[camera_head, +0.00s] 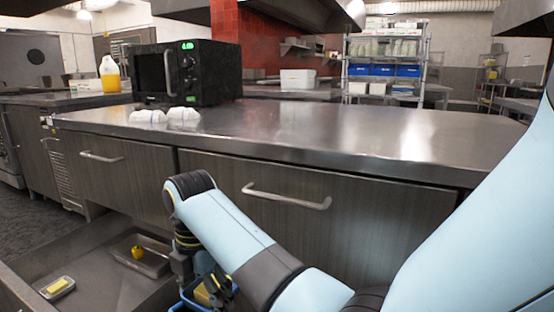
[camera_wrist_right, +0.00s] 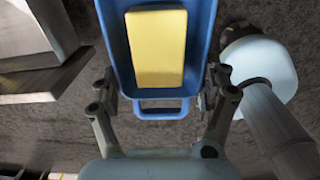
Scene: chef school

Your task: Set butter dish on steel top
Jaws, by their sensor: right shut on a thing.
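My right gripper (camera_head: 206,287) is low in front of the cabinet, below the steel top, and shut on a blue butter dish (camera_head: 186,303). In the right wrist view, the right gripper (camera_wrist_right: 163,88) has a finger on each side of the blue dish (camera_wrist_right: 122,70), near its handle end. A yellow butter block (camera_wrist_right: 157,48) lies in the dish. The steel top (camera_head: 320,130) is the long shiny counter above the drawers, with wide bare areas. My left gripper is not in view.
An open drawer (camera_head: 105,290) at lower left holds a small tray (camera_head: 150,262) with a yellow item and a pale dish (camera_head: 57,288) with a yellow block. A black microwave (camera_head: 188,73) and two white items (camera_head: 148,116) stand on the counter's left part. A drawer handle (camera_head: 287,197) juts out.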

